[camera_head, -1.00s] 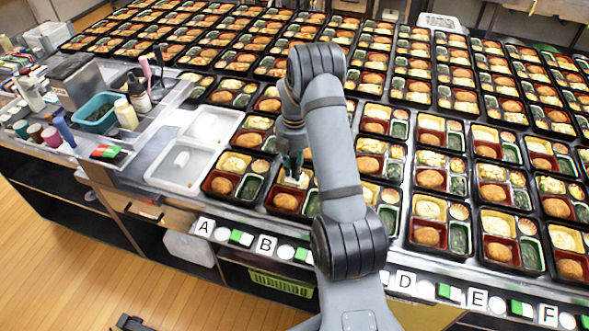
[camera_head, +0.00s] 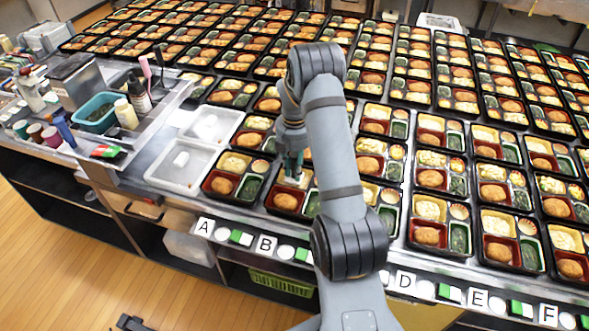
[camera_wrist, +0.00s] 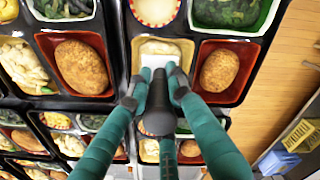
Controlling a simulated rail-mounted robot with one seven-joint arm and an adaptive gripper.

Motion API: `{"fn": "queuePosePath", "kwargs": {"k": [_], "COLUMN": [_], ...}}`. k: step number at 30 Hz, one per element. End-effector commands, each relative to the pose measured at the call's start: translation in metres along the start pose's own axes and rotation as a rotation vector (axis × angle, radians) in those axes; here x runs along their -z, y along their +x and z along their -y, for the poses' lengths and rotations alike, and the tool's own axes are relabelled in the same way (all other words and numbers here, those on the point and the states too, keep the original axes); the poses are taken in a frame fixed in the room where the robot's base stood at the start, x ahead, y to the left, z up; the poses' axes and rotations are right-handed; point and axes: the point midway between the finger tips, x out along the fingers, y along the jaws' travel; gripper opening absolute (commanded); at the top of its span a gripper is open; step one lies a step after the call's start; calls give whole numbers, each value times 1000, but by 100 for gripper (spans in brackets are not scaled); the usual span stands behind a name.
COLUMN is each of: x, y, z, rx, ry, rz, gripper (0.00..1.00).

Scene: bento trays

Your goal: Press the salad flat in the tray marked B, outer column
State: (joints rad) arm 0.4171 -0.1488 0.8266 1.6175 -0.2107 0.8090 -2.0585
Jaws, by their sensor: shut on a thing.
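The tool's white end is over the pale salad (camera_wrist: 160,47) in the yellow compartment of a black tray (camera_wrist: 193,20). It appears to touch the salad, but the contact itself is hidden. In the head view my gripper (camera_head: 292,168) is over the front-row tray behind the B label (camera_head: 265,245). The arm hides part of that tray.
In the wrist view, a red compartment with a croquette (camera_wrist: 220,70) is right of the salad. Green vegetables (camera_wrist: 235,12) and a round cup (camera_wrist: 155,10) lie beyond. White bins (camera_head: 185,165) stand left in the head view.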

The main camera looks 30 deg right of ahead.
Motion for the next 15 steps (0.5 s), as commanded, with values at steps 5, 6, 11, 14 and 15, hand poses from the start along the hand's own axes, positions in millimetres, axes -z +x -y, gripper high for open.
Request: {"fn": "queuePosePath", "kwargs": {"k": [5,6,11,14,15], "x": [0,0,0,0,0], "y": [-4,-8,-23,-32,-35], "z": [2,1,1,1,1], "rx": [5,4,3,3,2], "ry": [1,0,0,0,0], "rz": [-2,-1,-1,-1,-1], "gripper": [0,0,0,0,0]}}
